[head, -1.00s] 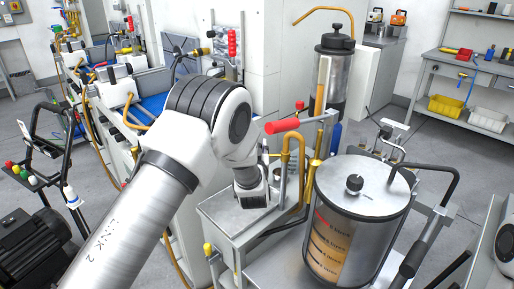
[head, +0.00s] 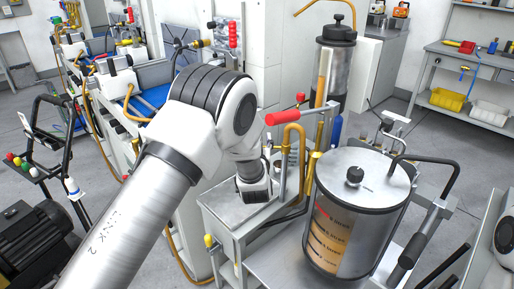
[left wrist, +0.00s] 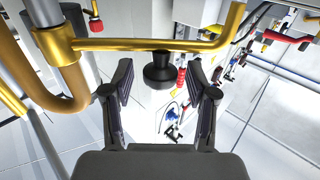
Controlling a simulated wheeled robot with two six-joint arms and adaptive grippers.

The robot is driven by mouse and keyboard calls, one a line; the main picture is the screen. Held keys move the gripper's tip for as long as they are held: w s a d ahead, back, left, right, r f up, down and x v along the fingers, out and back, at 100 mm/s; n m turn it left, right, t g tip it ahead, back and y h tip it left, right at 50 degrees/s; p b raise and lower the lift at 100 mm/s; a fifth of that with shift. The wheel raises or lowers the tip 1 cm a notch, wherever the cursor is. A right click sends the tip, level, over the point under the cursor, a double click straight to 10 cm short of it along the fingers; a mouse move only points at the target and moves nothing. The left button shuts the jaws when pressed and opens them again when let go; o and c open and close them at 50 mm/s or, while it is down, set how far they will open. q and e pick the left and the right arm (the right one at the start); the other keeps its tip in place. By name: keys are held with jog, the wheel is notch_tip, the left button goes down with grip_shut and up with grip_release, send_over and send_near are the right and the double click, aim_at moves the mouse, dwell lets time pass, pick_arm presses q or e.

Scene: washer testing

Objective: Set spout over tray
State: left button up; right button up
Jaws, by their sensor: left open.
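A brass spout pipe with an inverted U bend (head: 293,130) rises at the back of a small steel stand. In the left wrist view a brass pipe (left wrist: 150,45) runs across the top and bends up at its right end. My left gripper (left wrist: 155,105) is open, its two dark fingers apart below that pipe, with nothing held between them. A black knob (left wrist: 163,72) shows between and beyond the fingers. In the head view my left wrist is over the stand, and its fingers are hidden. The steel stand's flat top (head: 225,215) may be the tray; I cannot tell.
A clear-fronted tank with a grey lid (head: 375,200) stands right of the stand. A red-handled lever (head: 283,118) is close behind my left wrist. A tall steel canister (head: 337,75) stands behind. A black motor (head: 35,245) is at lower left. Grey floor is open toward the right.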

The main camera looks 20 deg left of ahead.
pick_arm(q)
jog(key=v, duration=1.1)
jog(key=s+a+f+g+h+p, duration=0.1)
jog(key=s+a+f+g+p, duration=0.25)
jog(key=s+f, duration=0.45)
jog(key=s+a+f+g+h+p, duration=0.15)
jog(key=s+a+f+g, duration=0.35)
jog(key=f, duration=0.6)
jog(key=s+d+f+m+g+h, duration=0.1)
jog(key=s+d+f+g, duration=0.1)
jog(key=s, duration=0.6)
jog(key=s+d+f+m+g+h+p, duration=0.1)
jog(key=s+d+f+g, duration=0.1)
jog(key=s, duration=0.6)
jog(key=s+d+f+m+g+h+p, duration=0.1)
jog(key=s+d+f+g+h, duration=0.1)
jog(key=s, duration=0.6)
jog(key=shift+d+f+m+g, duration=0.4)
jog(key=shift+d+g, duration=0.25)
jog(key=shift+g, duration=0.6)
